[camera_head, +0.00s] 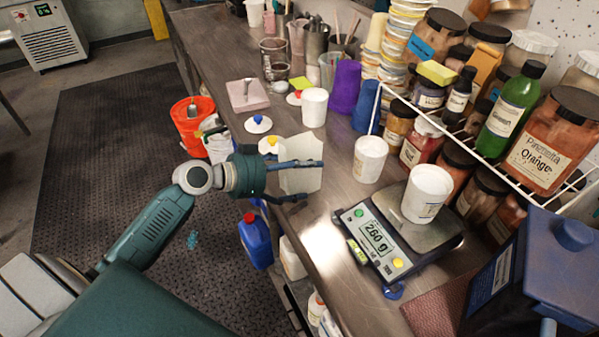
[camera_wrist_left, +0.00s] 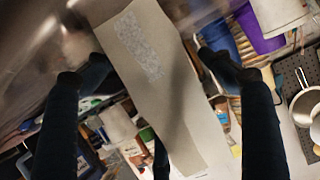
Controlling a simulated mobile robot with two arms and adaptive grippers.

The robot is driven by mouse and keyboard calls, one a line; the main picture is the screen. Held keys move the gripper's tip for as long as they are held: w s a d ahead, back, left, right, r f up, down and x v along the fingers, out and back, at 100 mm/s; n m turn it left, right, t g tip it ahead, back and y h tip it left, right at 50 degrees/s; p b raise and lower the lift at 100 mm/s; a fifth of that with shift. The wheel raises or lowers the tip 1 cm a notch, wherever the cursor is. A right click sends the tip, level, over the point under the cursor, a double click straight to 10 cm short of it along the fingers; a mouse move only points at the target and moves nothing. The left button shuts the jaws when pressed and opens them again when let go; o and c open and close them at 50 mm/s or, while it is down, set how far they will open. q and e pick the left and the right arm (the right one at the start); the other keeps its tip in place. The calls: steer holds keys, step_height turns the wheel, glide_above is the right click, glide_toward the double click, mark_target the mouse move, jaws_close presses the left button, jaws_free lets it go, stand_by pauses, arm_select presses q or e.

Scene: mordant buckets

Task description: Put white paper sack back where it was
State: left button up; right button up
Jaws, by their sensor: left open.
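The white paper sack (camera_head: 302,150) is on the steel counter near its front edge, just right of my left wrist. My left gripper (camera_head: 312,180) is open, with one finger along the far side of the sack and the other along its near side. In the left wrist view the sack (camera_wrist_left: 150,75), pale with a grey printed patch, lies between the spread fingers of the left gripper (camera_wrist_left: 155,65). Gaps show beside both fingertips there. The fingers and wrist hide part of the sack in the head view. My right gripper is out of view.
White tubs (camera_head: 370,158) stand right of the sack, and another tub sits on the scale (camera_head: 400,235) reading 260 g. A wire rack (camera_head: 465,135) fronts several jars. An orange bucket (camera_head: 192,125) and a blue jug (camera_head: 255,240) are beside the counter. Bare steel (camera_head: 335,150) lies right of the sack.

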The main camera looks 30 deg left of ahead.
arm_select(q)
steer(key=shift+r, duration=0.2)
steer(key=shift+s+a, duration=0.2)
steer(key=shift+s, duration=0.05)
steer(key=b+v, duration=0.2)
steer(key=v, duration=0.9)
steer(key=shift+s+b, duration=0.15)
steer(key=shift+b, duration=0.15)
steer(key=shift+a, duration=0.15)
